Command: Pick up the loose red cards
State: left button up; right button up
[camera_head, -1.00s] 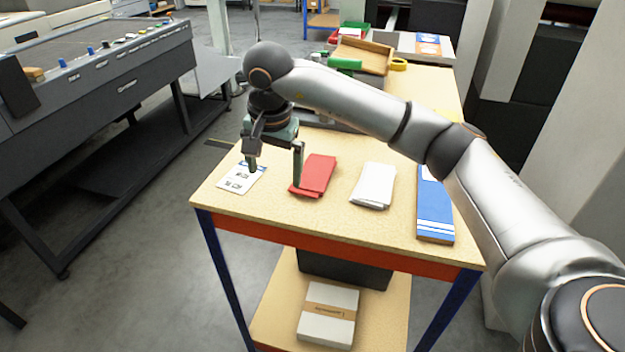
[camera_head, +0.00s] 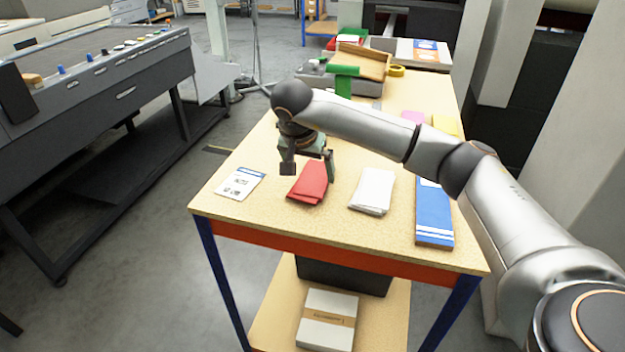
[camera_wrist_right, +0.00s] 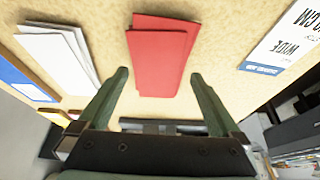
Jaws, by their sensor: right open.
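The red cards (camera_head: 308,186) lie as a slightly fanned stack on the wooden table top, between a white printed card and a white stack. My right gripper (camera_head: 309,171) is open and empty above the red cards, its fingers pointing down. In the right wrist view the red cards (camera_wrist_right: 161,55) lie ahead of the two spread fingertips (camera_wrist_right: 158,77), roughly centred between them. I cannot tell the exact height of the fingers above the table. My left gripper does not show.
A white printed card (camera_head: 240,183) lies left of the red cards. A white stack (camera_head: 372,191) and a blue pack (camera_head: 433,213) lie to the right. A cardboard tray (camera_head: 362,62) and yellow tape (camera_head: 396,71) sit at the back. Bare table top (camera_head: 275,218) shows in front.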

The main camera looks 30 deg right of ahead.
jog(key=shift+x, duration=1.15)
jog(key=shift+r, duration=0.1)
jog(key=c, duration=1.3)
